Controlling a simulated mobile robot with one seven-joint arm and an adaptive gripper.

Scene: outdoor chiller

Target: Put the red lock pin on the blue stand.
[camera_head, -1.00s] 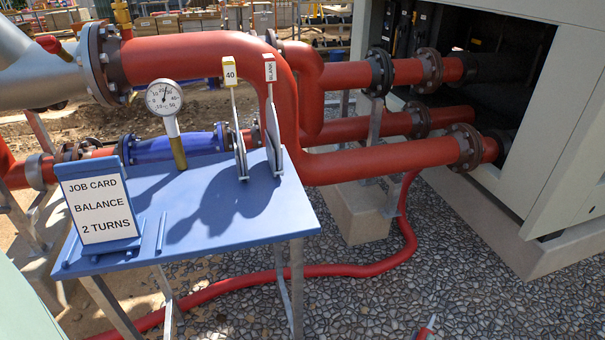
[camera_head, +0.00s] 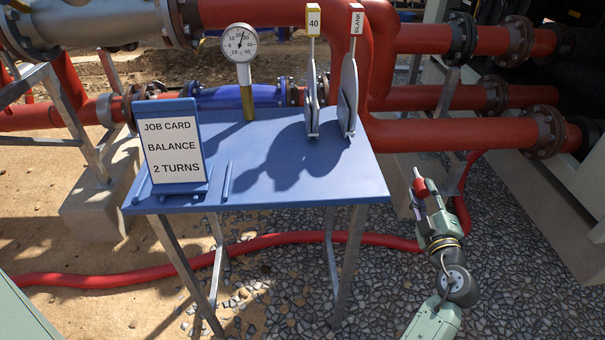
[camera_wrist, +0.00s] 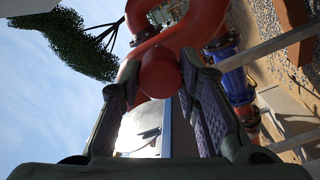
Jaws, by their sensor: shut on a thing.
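The blue stand (camera_head: 345,180) is a blue table with metal legs in the middle of the head view. My gripper (camera_head: 424,194) is to the right of the stand, beyond its right edge and apart from it. It is shut on the red lock pin (camera_head: 418,181), whose red end points up. In the wrist view, the pin's rounded red end (camera_wrist: 160,72) shows between the two fingers of my gripper (camera_wrist: 161,80). The rest of the pin is mostly hidden by the fingers.
On the stand are a job card (camera_head: 174,150), a pressure gauge (camera_head: 241,45), and two upright plates tagged 40 (camera_head: 312,90) and BLANK (camera_head: 349,95). The stand's front right is clear. Red pipes (camera_head: 440,133) run behind, and a red hose (camera_head: 280,240) lies below.

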